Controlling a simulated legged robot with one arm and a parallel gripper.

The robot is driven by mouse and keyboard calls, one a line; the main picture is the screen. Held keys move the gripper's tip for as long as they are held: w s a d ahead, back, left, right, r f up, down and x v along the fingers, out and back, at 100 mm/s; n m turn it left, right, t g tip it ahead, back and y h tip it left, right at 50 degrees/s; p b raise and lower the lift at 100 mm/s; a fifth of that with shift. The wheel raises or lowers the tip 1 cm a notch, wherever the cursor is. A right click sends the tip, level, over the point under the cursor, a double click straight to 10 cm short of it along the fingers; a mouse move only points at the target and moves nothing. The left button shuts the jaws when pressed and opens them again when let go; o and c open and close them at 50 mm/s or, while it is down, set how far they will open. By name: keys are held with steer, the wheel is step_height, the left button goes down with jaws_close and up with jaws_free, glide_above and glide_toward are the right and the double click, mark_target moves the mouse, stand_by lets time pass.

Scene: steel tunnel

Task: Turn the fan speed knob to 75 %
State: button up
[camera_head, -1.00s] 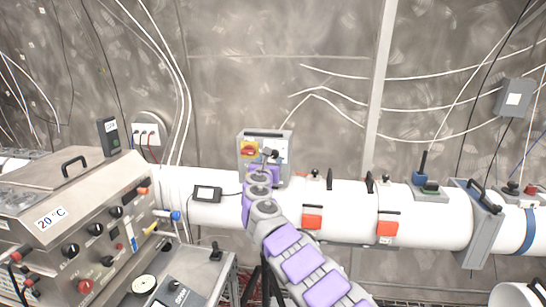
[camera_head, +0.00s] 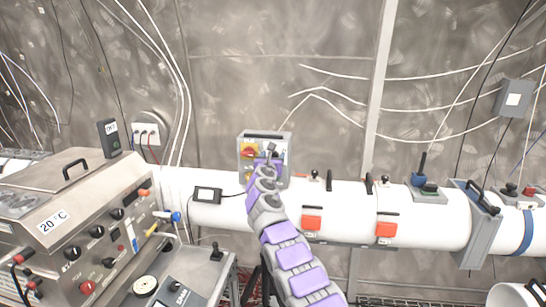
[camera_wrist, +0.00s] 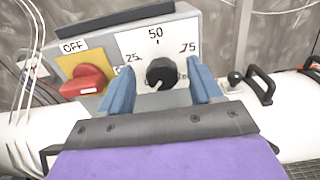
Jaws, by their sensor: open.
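The fan speed knob (camera_wrist: 161,73) is a round black knob on a white dial plate marked 25, 50 and 75. A pale mark shows at its lower left edge; I cannot tell the exact setting. The knob sits on a grey control box (camera_head: 252,141), partly hidden by my arm in the head view. My gripper (camera_wrist: 160,78) is open, with one blue finger left and one right of the knob. Gaps show beside the knob, and I see no contact. In the head view my gripper (camera_head: 270,158) is in front of the box.
A red switch (camera_wrist: 86,80) on a yellow plate labelled OFF is just left of my left finger. A white pipe (camera_head: 345,208) runs behind my arm, with orange-red latches on it. A steel machine (camera_head: 75,200) with knobs stands at the left.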

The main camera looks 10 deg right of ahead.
steer(key=shift+w+d+f, duration=0.1)
steer(key=shift+w, duration=0.2)
steer(key=shift+c, duration=0.2)
steer(key=c, duration=1)
